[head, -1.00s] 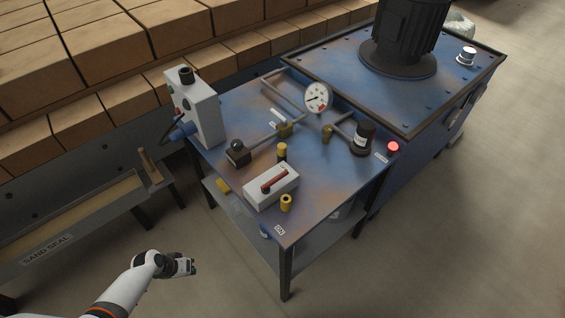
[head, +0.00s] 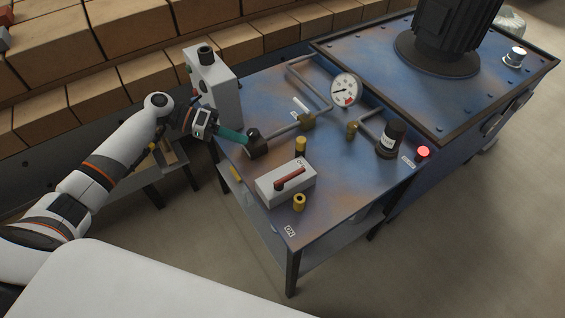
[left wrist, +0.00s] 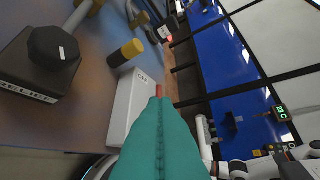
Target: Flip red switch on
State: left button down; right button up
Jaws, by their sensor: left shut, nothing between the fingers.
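The red switch is a red lever (head: 290,178) on top of a pale grey box (head: 272,193), standing on the blue, rust-stained table. The lever lies low along the box top. My left gripper (head: 245,138) has teal fingers, closed and empty. In the head view its tips appear by the dark block with a knob, behind and left of the switch box; I cannot tell whether they touch that block. In the left wrist view the teal fingers (left wrist: 160,142) point toward the pale box (left wrist: 128,106), and only a small red end of the lever (left wrist: 159,91) shows beyond them. My right gripper is out of view.
The dark block (head: 258,149) is close to my fingertips. Yellow posts (head: 300,202) flank the switch box. A control box (head: 213,85) stands at the table's left corner. Pipes, a gauge (head: 345,89), a black cylinder (head: 391,138) and a lit red lamp (head: 423,151) stand farther right.

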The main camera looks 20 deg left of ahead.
aim_at(290, 178)
pick_arm(q)
jog(key=x, duration=0.4)
jog(key=s+p+x, duration=0.1)
jog(key=x, duration=0.3)
jog(key=p+x, duration=0.1)
jog(key=x, duration=0.3)
jog(key=shift+s+f, duration=0.3)
jog(key=shift+f, duration=0.1)
jog(key=shift+s+d+f+p, duration=0.3)
jog(key=shift+s+d+f, duration=0.05)
jog(key=shift+d+f, duration=0.1)
